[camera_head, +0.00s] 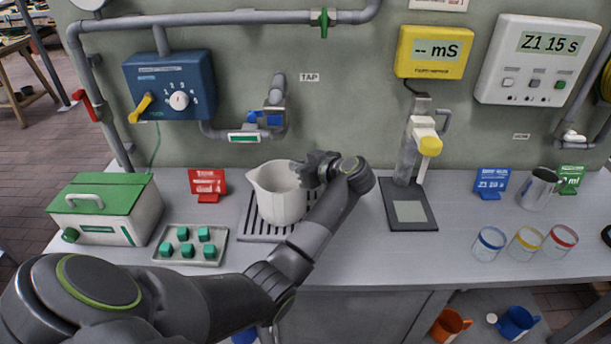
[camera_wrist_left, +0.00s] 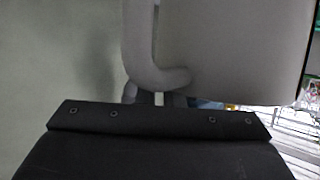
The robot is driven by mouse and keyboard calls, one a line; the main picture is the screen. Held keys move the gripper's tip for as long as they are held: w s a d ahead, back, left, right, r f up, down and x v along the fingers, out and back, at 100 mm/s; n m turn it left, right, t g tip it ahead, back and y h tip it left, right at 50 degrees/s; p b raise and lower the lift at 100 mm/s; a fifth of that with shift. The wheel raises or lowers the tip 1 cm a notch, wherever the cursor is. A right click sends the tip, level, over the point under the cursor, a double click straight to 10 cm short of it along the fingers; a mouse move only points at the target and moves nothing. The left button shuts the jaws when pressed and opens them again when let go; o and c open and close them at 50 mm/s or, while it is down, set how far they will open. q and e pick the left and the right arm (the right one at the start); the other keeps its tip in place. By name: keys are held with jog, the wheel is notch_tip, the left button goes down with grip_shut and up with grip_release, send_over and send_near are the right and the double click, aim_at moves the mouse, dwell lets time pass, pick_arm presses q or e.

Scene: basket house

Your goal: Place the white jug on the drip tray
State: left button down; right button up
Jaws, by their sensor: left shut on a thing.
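The white jug (camera_head: 276,196) is upright at the drip tray (camera_head: 262,238), a grey slatted tray on the bench below the tap (camera_head: 268,118). Its spout points left and its handle side faces right. My left gripper (camera_head: 312,168) is shut on the jug's handle, which the gripper mostly hides in the head view. In the left wrist view the jug (camera_wrist_left: 235,45) and its handle (camera_wrist_left: 150,60) fill the top, close to the gripper. I cannot tell whether the jug's base touches the slats. My right gripper is not in view.
A tray of green cubes (camera_head: 222,258) and a green-lidded box (camera_head: 105,208) stand left. A red sign (camera_head: 207,184) is behind. Right are a probe stand (camera_head: 410,212), several glasses (camera_head: 525,243) and a metal jug (camera_head: 539,188). Bench between drip tray and stand is partly clear.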

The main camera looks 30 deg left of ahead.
pick_arm(q)
jog(key=shift+w, duration=0.1)
jog(key=shift+a, duration=0.1)
jog(key=shift+a, duration=0.1)
jog(key=c, duration=1.6)
grip_release()
jog(key=shift+f, duration=0.15)
jog(key=shift+o, duration=0.2)
jog(key=b+v, duration=0.1)
jog(key=v, duration=1.1)
